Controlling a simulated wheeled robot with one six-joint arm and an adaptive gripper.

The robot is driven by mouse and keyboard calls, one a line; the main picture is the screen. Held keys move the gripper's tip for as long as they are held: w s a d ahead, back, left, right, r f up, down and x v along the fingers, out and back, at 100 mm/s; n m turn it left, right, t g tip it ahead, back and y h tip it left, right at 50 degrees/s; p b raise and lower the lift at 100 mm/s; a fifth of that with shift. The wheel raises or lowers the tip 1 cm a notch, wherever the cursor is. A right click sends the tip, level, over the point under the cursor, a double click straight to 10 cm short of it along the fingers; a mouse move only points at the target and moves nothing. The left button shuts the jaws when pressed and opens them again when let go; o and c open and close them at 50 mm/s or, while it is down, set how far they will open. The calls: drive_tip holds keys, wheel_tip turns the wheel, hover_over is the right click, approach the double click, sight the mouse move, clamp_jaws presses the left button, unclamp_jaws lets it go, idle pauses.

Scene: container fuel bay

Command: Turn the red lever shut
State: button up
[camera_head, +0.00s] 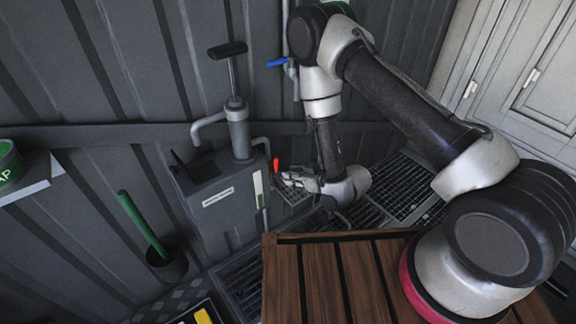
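The small red lever (276,165) shows in the head view at the right side of a grey tank (225,205) with a hand pump on top. It looks upright, but its lower part and mount are too small to make out. My gripper (287,178) is beside it, just to the right and slightly below, pointing left towards the tank. Whether it touches the lever cannot be seen. The fingers are small and partly merged with the background, so their opening is unclear.
A blue lever (277,62) sits on a wall pipe above. The pump handle (228,50) rises from the tank. A green rod (142,225) stands in a black holder at left. A slatted wooden top (322,285) fills the front; floor grating (395,187) lies behind it.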

sight(278, 164)
drive_tip(key=shift+t+y, duration=0.5)
drive_tip(key=shift+t, duration=0.1)
drive_tip(key=w+a, duration=0.6)
drive_tip(key=shift+w+f, duration=0.1)
drive_tip(key=shift+w, duration=0.1)
clamp_jaws()
